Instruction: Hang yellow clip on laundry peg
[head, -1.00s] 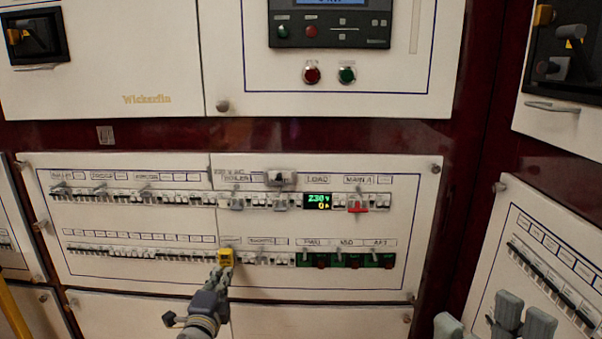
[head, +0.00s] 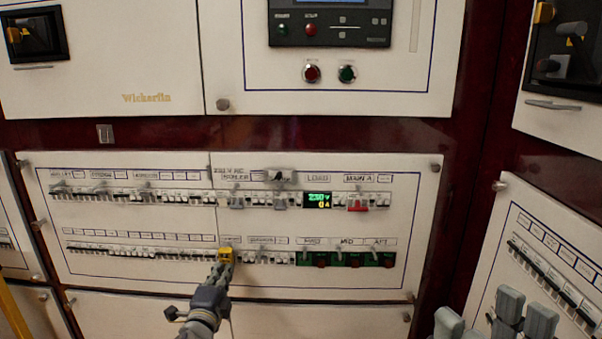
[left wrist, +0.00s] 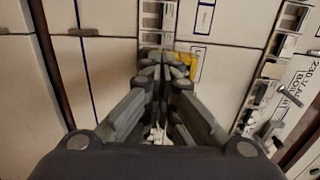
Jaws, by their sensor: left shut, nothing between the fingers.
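The yellow clip (head: 227,253) is at the lower breaker row of the white panel, near the panel's middle. My left gripper (head: 224,264) reaches up to it from below, its tips close under the clip. The left wrist view shows the fingers (left wrist: 159,62) closed together with nothing between them. There the clip (left wrist: 187,65) shows just right of the tips, partly hidden by them; whether they touch is unclear. The laundry peg cannot be picked out, as the small labels are not readable. Grey parts that look like my right gripper (head: 508,318) show at the lower right, cut by the edge.
Green-backed switches (head: 345,259) are right of the clip. An angled side panel (head: 500,250) stands at the right. Space before the panel is clear.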

